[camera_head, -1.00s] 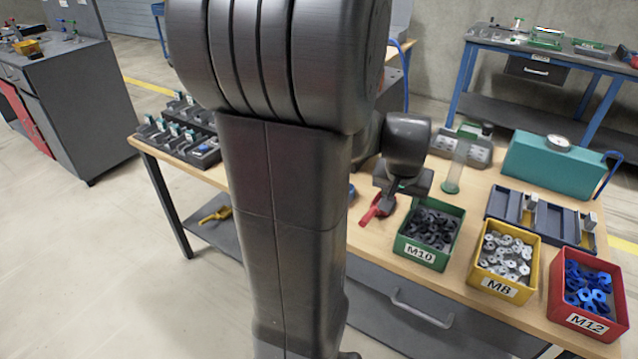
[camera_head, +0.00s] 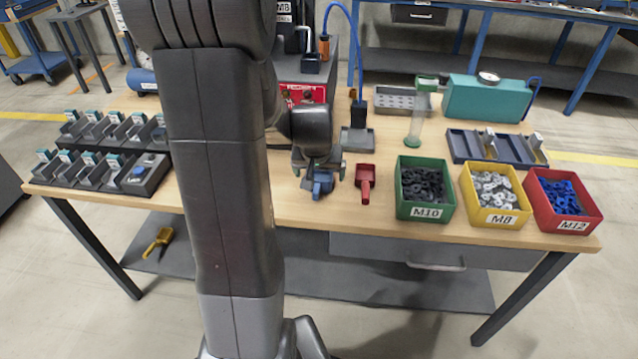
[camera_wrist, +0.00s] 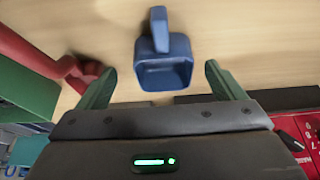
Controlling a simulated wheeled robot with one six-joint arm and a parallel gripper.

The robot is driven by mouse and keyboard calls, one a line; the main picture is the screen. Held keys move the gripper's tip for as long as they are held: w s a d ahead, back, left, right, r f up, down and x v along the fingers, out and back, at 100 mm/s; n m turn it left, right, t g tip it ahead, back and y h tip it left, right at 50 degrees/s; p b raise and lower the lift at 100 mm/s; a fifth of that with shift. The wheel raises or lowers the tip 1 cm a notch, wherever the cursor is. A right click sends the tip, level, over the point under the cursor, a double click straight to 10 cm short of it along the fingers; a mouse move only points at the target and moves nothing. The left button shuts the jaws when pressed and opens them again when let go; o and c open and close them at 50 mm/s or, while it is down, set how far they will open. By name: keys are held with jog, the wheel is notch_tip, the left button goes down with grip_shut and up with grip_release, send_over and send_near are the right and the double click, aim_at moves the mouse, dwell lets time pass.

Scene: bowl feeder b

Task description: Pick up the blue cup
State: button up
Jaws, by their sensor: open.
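The blue cup (camera_head: 322,184) is a small square scoop-like cup with a handle, on the wooden table left of the red scoop (camera_head: 365,182). In the wrist view the blue cup (camera_wrist: 165,70) lies ahead of and between the two green fingers, its handle pointing away from my gripper. My gripper (camera_wrist: 160,70) is open, with nothing between the fingers touching the cup that I can see. In the head view my gripper (camera_head: 318,170) is right by the blue cup and partly hides it; the height gap is hard to judge.
Green (camera_head: 425,211), yellow (camera_head: 495,216) and red (camera_head: 565,224) bins of parts stand to the right. A rack of dark slots (camera_head: 100,160) is on the left. Bare table lies around the cup.

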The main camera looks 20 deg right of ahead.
aim_at(319, 177)
jog(key=shift+w+x, duration=0.2)
jog(key=shift+x, duration=1.95)
